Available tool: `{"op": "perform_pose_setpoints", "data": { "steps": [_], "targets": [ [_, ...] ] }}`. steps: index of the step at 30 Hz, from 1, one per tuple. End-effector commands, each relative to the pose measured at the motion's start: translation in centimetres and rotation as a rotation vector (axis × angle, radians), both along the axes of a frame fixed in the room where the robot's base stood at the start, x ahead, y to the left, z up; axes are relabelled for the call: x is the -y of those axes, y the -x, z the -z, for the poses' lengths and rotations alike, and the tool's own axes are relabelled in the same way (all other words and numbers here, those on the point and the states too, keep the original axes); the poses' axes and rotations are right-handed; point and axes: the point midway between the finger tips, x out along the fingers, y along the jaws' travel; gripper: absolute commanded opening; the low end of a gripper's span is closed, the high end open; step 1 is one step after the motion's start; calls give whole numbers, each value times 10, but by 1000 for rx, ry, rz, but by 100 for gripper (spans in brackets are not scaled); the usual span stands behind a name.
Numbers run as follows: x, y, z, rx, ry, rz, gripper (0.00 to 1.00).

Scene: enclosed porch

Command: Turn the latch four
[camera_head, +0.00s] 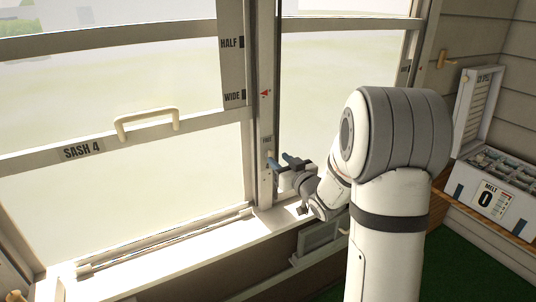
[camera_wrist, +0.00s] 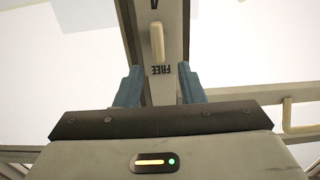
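The latch is a short cream lever (camera_wrist: 157,42) on the window post, seen in the wrist view in line with the post, beside an upside-down FREE label (camera_wrist: 161,70). In the head view the FREE label (camera_head: 267,139) is small, and the lever close to my fingers is hard to make out. My gripper (camera_wrist: 161,88) has two blue fingers spread apart, with nothing between them. In the wrist view the lever lies beyond the fingertips, and I see no contact. In the head view my gripper (camera_head: 280,158) is at the post, just below the label.
The sash marked SASH 4 (camera_head: 82,151) has a cream handle (camera_head: 147,122) left of the post. HALF and WIDE marks and a red arrow (camera_head: 265,93) are on the frame. A sill (camera_head: 165,262) runs below. An open box (camera_head: 490,200) marked MELT 0 stands at right.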

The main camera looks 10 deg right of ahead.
Motion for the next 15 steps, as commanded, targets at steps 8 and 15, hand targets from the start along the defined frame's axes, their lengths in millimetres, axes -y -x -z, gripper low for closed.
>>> {"op": "perform_pose_setpoints", "data": {
  "steps": [8,15],
  "targets": [
    [-12,-36,-1,-2,1,0,35],
    [-13,-41,0,-2,1,2,35]
  ]
}}
